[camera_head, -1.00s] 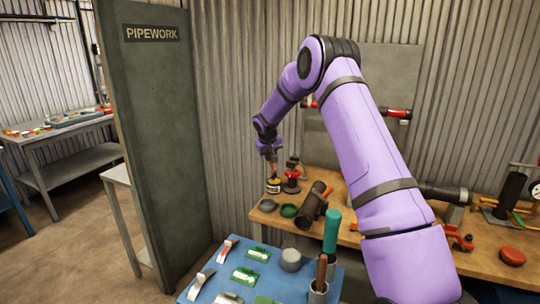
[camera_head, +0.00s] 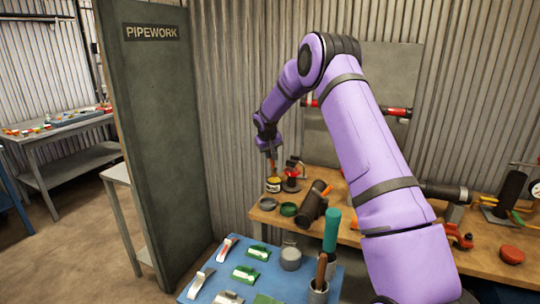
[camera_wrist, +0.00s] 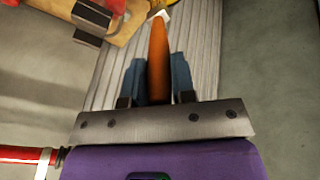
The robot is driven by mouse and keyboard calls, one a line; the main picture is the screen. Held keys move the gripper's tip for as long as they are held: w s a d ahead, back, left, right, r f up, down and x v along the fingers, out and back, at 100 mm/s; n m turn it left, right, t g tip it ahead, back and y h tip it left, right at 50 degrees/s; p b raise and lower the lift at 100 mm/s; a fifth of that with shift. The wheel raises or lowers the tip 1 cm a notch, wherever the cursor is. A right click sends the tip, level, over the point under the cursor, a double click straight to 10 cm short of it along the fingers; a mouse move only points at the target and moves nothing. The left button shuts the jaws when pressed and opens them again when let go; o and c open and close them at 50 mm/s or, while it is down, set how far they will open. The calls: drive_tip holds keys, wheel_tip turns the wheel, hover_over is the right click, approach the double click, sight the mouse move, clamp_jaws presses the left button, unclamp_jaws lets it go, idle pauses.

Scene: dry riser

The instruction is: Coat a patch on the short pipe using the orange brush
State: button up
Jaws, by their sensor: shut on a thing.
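My gripper (camera_head: 269,147) hangs over the far left of the wooden bench, at the end of my purple arm. It is shut on the orange brush (camera_wrist: 158,62), whose handle stands between the two dark fingers in the wrist view. In the head view the brush points down at a small tin with a yellowish label (camera_head: 273,184). The bristles are hidden or too small to make out, so I cannot tell if they are in the tin. A short dark pipe (camera_head: 312,206) lies tilted on the bench, right of the tin and apart from the brush.
A red-and-black fitting (camera_head: 291,176) stands close right of the tin. Two small dishes, grey (camera_head: 268,204) and green (camera_head: 288,209), sit in front. A blue tray table (camera_head: 222,272) with tools is nearer. A green PIPEWORK panel (camera_head: 155,150) stands left.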

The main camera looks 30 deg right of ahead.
drive_tip(key=shift+r, duration=3.05)
